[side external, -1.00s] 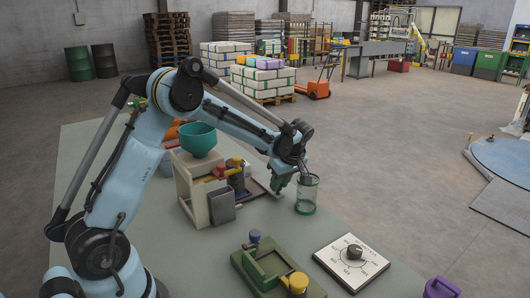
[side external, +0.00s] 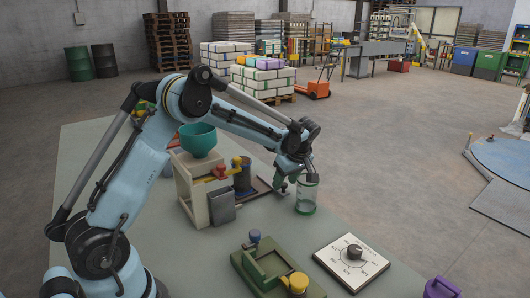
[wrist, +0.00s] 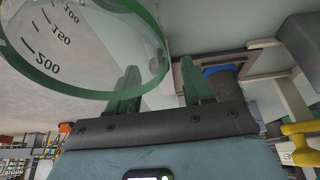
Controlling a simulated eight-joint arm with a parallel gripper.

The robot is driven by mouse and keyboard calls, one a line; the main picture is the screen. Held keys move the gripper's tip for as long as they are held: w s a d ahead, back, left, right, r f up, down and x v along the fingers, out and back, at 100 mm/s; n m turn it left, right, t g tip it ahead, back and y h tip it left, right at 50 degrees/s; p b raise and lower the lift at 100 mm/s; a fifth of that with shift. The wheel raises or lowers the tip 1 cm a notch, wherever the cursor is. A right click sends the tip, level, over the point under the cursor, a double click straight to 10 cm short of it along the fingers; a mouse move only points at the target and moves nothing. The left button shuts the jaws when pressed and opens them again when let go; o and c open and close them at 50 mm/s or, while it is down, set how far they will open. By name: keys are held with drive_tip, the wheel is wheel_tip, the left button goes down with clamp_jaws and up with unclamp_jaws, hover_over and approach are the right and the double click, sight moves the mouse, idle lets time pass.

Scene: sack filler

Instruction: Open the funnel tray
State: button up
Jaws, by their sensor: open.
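A teal funnel (side external: 198,139) sits on top of a cream stand (side external: 187,190). A grey box-like part (side external: 221,207) is at the stand's front, and a red and yellow handle (side external: 222,171) is at its side. I cannot tell which part is the funnel tray. My gripper (side external: 281,188) is low over the table, right of the stand and beside a clear beaker. In the wrist view its two green fingers (wrist: 160,88) are apart, with nothing seen held between them. The left finger partly overlaps the beaker in that view; contact cannot be told.
The clear beaker (side external: 307,195) has green rings and shows large in the wrist view (wrist: 95,45). A dark cylinder (side external: 241,178) stands between stand and gripper. A green fixture (side external: 270,270) and a dial plate (side external: 351,262) lie in front.

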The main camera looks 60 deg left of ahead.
drive_tip(key=v, duration=1.2)
drive_tip(key=shift+s+d+r, duration=0.1)
drive_tip(key=shift+d, duration=0.05)
drive_tip(key=s+d+m+t+h, duration=0.2)
drive_tip(key=s+d+m, duration=0.3)
drive_tip(key=s+m, duration=0.4)
drive_tip(key=s+d+f+m+t+h, duration=0.1)
drive_tip(key=s+d+m+t+h, duration=0.1)
drive_tip(key=s+d+m+t, duration=0.3)
drive_tip(key=shift+s+d+f+m, duration=0.3)
drive_tip(key=shift+s+d+m, duration=0.1)
drive_tip(key=shift+s+m, duration=1.8)
drive_tip(key=shift+s, duration=0.15)
